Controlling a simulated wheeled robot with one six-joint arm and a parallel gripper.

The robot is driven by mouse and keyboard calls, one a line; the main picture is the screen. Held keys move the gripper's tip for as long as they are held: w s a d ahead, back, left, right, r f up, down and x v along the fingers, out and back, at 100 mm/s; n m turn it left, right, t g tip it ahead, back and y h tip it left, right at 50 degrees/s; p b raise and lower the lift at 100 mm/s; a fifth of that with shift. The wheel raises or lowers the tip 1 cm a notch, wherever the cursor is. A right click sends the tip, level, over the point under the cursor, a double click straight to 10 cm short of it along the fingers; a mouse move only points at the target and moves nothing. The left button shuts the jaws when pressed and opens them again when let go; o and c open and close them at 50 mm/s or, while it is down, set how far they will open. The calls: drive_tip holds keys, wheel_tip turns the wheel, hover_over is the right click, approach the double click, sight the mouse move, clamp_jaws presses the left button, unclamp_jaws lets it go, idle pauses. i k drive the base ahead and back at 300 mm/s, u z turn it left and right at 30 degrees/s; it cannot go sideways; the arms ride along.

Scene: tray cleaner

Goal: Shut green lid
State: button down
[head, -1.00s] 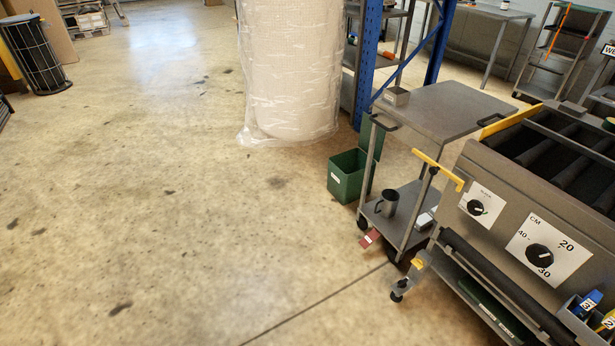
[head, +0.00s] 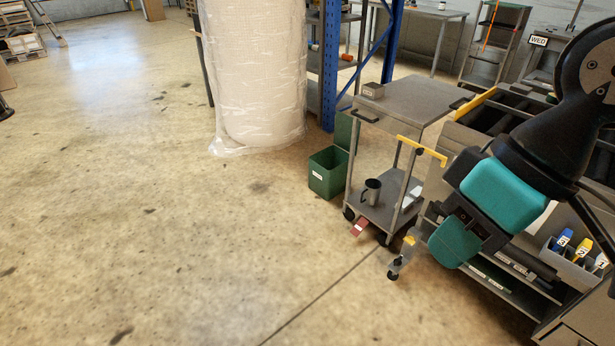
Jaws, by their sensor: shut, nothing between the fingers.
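The green bin (head: 328,174) stands on the floor left of the grey trolley, with a small white label on its front. Its green lid (head: 343,130) is open and stands upright at the bin's back right edge, partly behind the trolley's leg. The bin's mouth is open and dark inside. My gripper (head: 462,236), with teal and black parts, is at the right of the head view, in front of the machine. It is shut and empty, well to the right of the bin and apart from it.
A wrapped roll (head: 255,75) stands behind. The floor left and in front is clear.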

sight(343, 123)
drive_tip(key=u, duration=0.45)
drive_tip(key=i, duration=1.55)
drive_tip(key=u, duration=0.3)
drive_tip(key=i, duration=2.05)
drive_tip(key=z, duration=0.9)
drive_tip(key=i, duration=0.9)
drive_tip(key=z, duration=0.3)
